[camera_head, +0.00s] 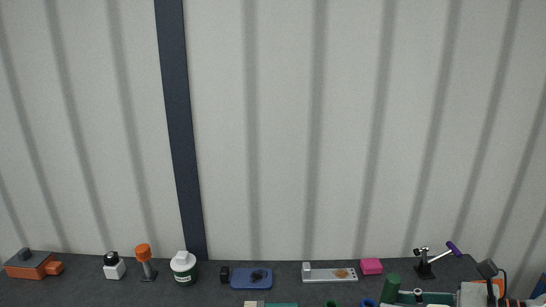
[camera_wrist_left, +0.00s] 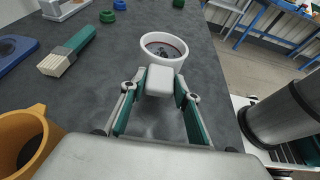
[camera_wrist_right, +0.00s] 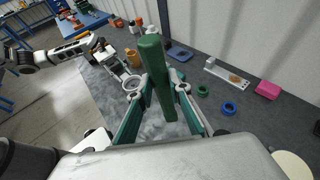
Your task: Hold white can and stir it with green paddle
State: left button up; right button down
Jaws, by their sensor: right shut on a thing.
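The white can (camera_wrist_left: 163,46) stands upright on the dark table, with dark contents inside its rim; it also shows in the right wrist view (camera_wrist_right: 132,82). A white block (camera_wrist_left: 159,80), seemingly its handle, points towards my left gripper (camera_wrist_left: 160,88). The left fingers are spread on both sides of this block, apparently without a grip. The green paddle (camera_wrist_right: 157,75) is a thick green bar between the fingers of my right gripper (camera_wrist_right: 164,88), which is shut on it. Its top also shows in the head view (camera_head: 391,288). Its lower end is hidden.
An orange mug (camera_wrist_left: 24,140) stands left of my left gripper. A teal brush-like block (camera_wrist_left: 68,50), a blue tray (camera_wrist_left: 14,53) and green and blue rings (camera_wrist_right: 229,108) lie around. A pink box (camera_head: 371,266) and silver plate (camera_head: 328,274) stand near the wall. The table edge is close to the can.

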pick_arm(q)
jog(key=o, duration=0.3)
jog(key=shift+a+r, duration=0.1)
jog(key=shift+a, duration=0.05)
jog(key=shift+p+v, duration=0.7)
jog(key=shift+v, duration=0.1)
jog(key=shift+x, duration=0.95)
grip_shut()
dwell(0.4)
